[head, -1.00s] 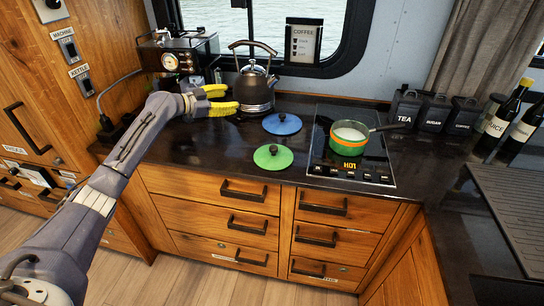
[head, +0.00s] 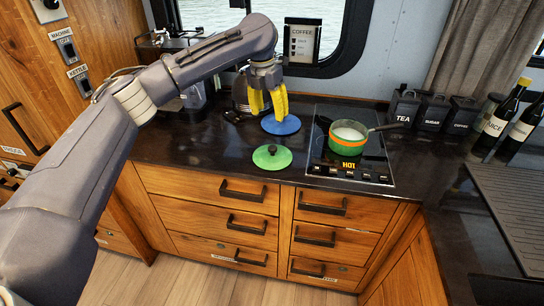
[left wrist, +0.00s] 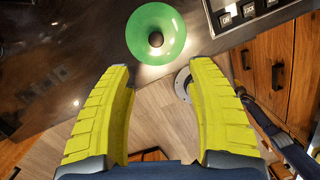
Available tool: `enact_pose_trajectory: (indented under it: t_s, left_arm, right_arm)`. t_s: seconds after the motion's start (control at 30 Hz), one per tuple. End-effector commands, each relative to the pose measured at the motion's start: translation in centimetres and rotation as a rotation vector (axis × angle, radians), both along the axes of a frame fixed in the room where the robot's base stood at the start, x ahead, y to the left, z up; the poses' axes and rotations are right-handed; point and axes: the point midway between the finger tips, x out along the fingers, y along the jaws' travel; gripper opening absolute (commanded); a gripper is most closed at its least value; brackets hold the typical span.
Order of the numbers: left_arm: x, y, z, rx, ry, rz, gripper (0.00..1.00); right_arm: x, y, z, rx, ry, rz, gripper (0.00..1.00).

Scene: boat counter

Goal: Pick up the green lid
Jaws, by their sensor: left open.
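The green lid (head: 272,158) lies flat near the counter's front edge, its dark knob on top. It also shows in the left wrist view (left wrist: 172,22), beyond the fingertips at the top. My left gripper (head: 268,115) has yellow fingers pointing down over the blue lid (head: 281,128), behind the green lid in the head view. In the left wrist view my left gripper (left wrist: 160,66) is open with nothing between its fingers. The arm and fingers hide part of the kettle and some of the blue lid. My right gripper is not in view.
Dark canisters (head: 404,106) and bottles (head: 506,110) stand at the right. The counter around the green lid is clear.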

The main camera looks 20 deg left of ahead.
Motion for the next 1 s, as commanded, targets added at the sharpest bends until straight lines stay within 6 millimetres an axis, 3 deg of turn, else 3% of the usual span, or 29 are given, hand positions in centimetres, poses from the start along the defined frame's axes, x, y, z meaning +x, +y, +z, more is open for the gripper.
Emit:
enact_pose_trajectory:
  t_s: [0.17,0.7,1.0]
  left_arm:
    - [0.0,0.4,-0.4,0.048,0.002,-0.051,0.57]
    - [1.0,0.0,-9.4,0.047,0.002,-0.051,0.57]
    - [1.3,0.0,-11.6,0.048,-0.001,-0.05,0.57]
  right_arm:
    - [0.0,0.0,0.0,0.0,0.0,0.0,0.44]
    - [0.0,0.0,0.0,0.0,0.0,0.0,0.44]
    - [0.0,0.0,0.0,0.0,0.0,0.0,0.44]
